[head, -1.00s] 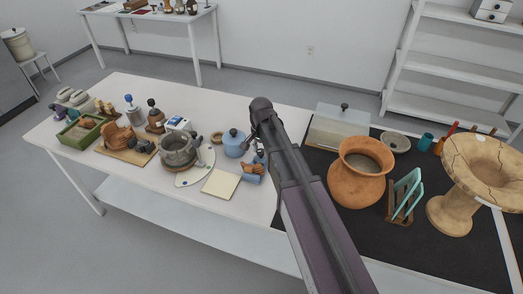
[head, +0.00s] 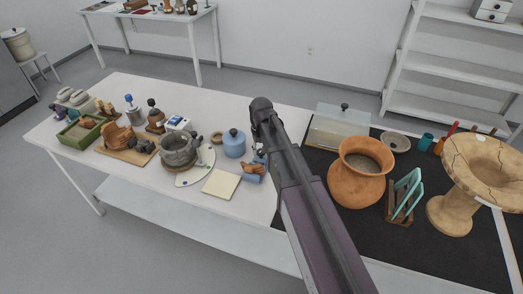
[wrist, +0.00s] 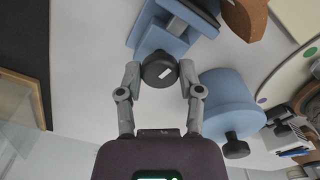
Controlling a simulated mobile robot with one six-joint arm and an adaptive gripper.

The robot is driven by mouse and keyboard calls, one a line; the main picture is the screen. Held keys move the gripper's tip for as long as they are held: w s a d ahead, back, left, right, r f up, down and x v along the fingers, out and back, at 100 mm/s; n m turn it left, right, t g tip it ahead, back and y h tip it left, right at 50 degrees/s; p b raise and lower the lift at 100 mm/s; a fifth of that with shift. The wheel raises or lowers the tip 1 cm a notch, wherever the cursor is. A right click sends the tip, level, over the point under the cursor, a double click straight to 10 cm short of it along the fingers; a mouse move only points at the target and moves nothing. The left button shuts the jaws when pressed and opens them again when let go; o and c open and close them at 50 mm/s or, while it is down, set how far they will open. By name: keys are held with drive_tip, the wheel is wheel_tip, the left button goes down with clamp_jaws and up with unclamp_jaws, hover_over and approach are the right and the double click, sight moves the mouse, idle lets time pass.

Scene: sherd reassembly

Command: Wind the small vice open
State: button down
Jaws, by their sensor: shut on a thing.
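The small blue vice (wrist: 178,32) shows at the top of the wrist view, with a round black knob (wrist: 158,70) bearing a white mark at its near end. My gripper (wrist: 160,76) is shut on this knob, one finger on each side. In the head view the vice (head: 253,176) is partly hidden behind my arm, and an orange-brown sherd (head: 249,168) shows at it. The gap between the vice's jaws is hard to judge. My fingers are hidden in the head view.
A blue lidded pot (head: 234,146) stands close beside my gripper. A pale square tile (head: 221,184) and a grey pot (head: 179,150) lie to the left. A large orange jar (head: 357,172) stands right of my arm on a dark mat (head: 440,250).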

drive_tip(key=shift+n, duration=1.1)
drive_tip(key=shift+c, duration=1.3)
unclamp_jaws()
drive_tip(key=shift+m, duration=0.3)
